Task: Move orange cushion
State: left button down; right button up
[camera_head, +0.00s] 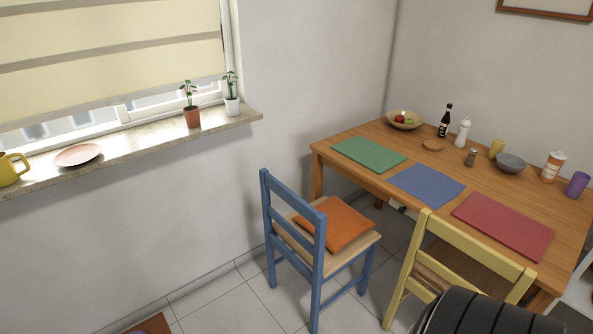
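The orange cushion (340,223) lies flat on the wooden seat of the blue chair (318,259). The chair stands near the left end of the wooden table, its back toward me and partly in front of the cushion. Neither gripper shows in the head view. A dark ribbed rounded shape at the bottom right seems to be part of my own arm.
A yellow chair (465,244) stands right of the blue one. The wooden table (405,141) holds green, blue and red mats, a bowl and bottles. A windowsill (135,150) with plants, plate and mug runs along the left wall.

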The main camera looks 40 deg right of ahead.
aim_at(345, 224)
jog(key=i+z, duration=0.1)
jog(key=i, duration=0.95)
jog(key=i+j, duration=0.2)
jog(key=i, duration=0.85)
jog(key=l+z, duration=0.05)
